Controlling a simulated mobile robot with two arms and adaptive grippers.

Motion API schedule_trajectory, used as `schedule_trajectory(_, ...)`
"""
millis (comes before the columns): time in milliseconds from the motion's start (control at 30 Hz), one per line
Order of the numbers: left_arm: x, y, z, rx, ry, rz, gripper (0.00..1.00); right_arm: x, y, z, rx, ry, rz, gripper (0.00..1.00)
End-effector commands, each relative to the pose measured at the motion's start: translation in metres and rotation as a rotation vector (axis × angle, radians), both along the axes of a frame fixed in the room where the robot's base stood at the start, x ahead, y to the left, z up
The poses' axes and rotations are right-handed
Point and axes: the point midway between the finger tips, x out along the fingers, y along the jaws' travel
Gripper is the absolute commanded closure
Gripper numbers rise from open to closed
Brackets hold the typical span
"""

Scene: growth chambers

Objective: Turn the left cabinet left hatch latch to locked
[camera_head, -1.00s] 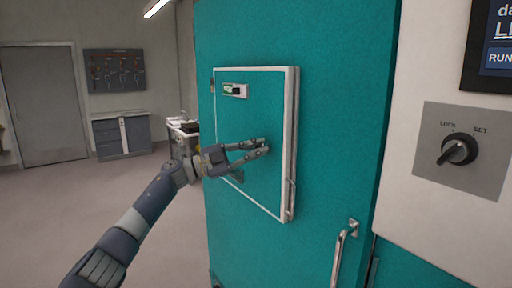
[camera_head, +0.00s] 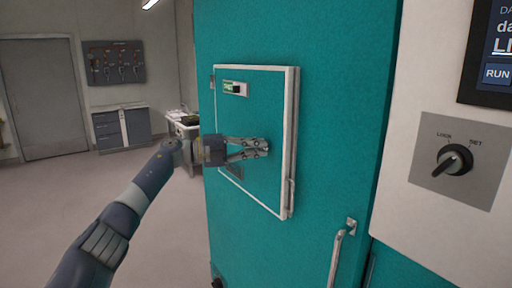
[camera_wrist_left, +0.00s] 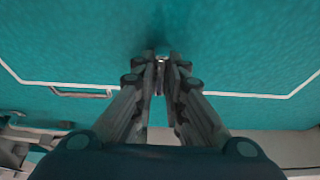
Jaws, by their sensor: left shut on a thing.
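The teal hatch (camera_head: 256,98) with a white frame is on the face of the teal left cabinet (camera_head: 335,120) and looks closed. My left gripper (camera_head: 266,147) is at the right part of the hatch, with its fingers drawn together on the latch. In the left wrist view the fingertips of the gripper (camera_wrist_left: 161,62) close around a small pale metal piece, the latch (camera_wrist_left: 161,58). Most of the latch is hidden by the fingers, and its angle cannot be told. My right gripper is not in view.
A small plate (camera_head: 235,89) with a green patch and dark part is near the hatch top. A metal cabinet handle (camera_head: 337,258) is below right. A panel with a black knob (camera_head: 454,160) is at the right. Open floor lies at the left.

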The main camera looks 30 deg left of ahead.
Motion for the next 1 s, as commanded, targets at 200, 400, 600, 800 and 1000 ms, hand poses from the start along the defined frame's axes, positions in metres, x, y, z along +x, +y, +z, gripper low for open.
schedule_trajectory(200,0.0,0.0,-0.0011,0.015,-0.004,0.0,1.0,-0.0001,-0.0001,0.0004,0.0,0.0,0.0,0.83)
schedule_trajectory(400,0.0001,-0.0001,-0.0014,0.015,-0.004,0.0,1.0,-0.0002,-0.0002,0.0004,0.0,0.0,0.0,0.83)
schedule_trajectory(600,0.0001,-0.0001,-0.0013,0.014,-0.003,0.0,0.68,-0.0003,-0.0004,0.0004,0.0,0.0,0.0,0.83)
schedule_trajectory(800,0.0001,-0.0001,-0.0008,0.012,-0.004,0.0,0.68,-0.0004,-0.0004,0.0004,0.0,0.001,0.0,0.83)
schedule_trajectory(1000,-0.0054,0.0066,-0.0012,0.012,-0.002,0.002,0.68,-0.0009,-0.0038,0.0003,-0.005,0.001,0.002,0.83)
